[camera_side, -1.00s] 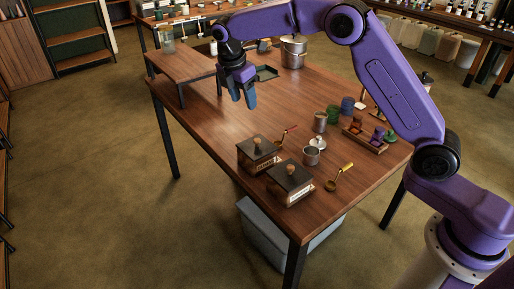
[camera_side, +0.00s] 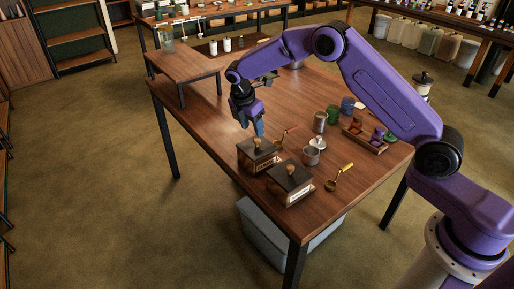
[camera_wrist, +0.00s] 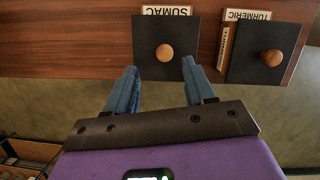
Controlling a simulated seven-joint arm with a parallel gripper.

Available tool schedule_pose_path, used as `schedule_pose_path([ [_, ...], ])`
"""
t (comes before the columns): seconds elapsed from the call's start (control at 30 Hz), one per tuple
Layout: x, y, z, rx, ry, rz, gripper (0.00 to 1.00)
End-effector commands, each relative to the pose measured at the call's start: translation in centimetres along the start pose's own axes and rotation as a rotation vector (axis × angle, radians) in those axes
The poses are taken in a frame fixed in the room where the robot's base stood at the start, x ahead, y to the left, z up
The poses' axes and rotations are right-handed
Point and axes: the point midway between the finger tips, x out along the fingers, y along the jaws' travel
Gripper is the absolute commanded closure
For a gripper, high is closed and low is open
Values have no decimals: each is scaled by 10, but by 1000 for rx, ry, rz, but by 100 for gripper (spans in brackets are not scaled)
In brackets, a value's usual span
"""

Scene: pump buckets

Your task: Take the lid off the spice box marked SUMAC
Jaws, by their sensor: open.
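The SUMAC box (camera_side: 258,158) stands near the table's left edge in the side view, the farther of two dark-lidded boxes. Its lid (camera_wrist: 150,30) is a dark square with a round wooden knob (camera_wrist: 165,52), and sits on the box. My gripper (camera_side: 251,131) is just above and behind this box, pointing down. In the wrist view my gripper (camera_wrist: 159,68) is open and empty, its blue fingertips either side of the knob's line but short of the knob.
The TURMERIC box (camera_wrist: 265,52), with a similar knobbed lid, stands close beside. A wooden tray (camera_side: 364,143) stands farther right.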

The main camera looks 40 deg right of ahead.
Motion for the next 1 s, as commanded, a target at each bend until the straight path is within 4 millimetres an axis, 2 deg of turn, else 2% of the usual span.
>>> schedule_pose_path([
  [0.4,47,-7,0,-1,0,-3,46],
  [0.73,52,-6,0,-1,0,0,46],
  [0.9,52,-7,0,-1,0,0,100],
  [1.0,52,-6,0,-1,0,0,100],
])
